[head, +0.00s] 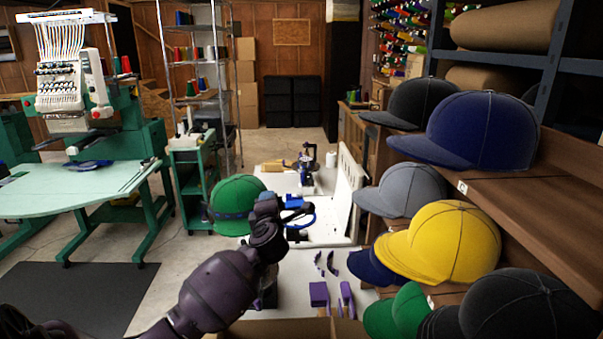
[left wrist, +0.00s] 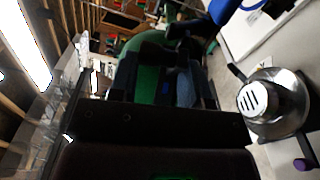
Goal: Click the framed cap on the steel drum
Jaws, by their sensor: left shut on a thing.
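The green cap (head: 236,196) has a dark blue band around its lower part, and hangs above the white table in the head view. My left gripper (head: 268,208) is shut on the framed cap at the cap's right side. In the left wrist view the green cap (left wrist: 145,88) shows beyond the dark fingers of my left gripper (left wrist: 165,75). A shiny steel drum (left wrist: 270,101) with slots stands on the white surface at the right there, apart from the cap. In the head view my arm mostly hides the drum. My right gripper is not in view.
A blue ring-shaped part (head: 303,217) shows just right of my gripper. Purple blocks (head: 319,295) and small dark curved pieces lie on the near white table. Shelves with several caps, including a yellow cap (head: 447,240), crowd the right. An embroidery machine (head: 72,85) stands left.

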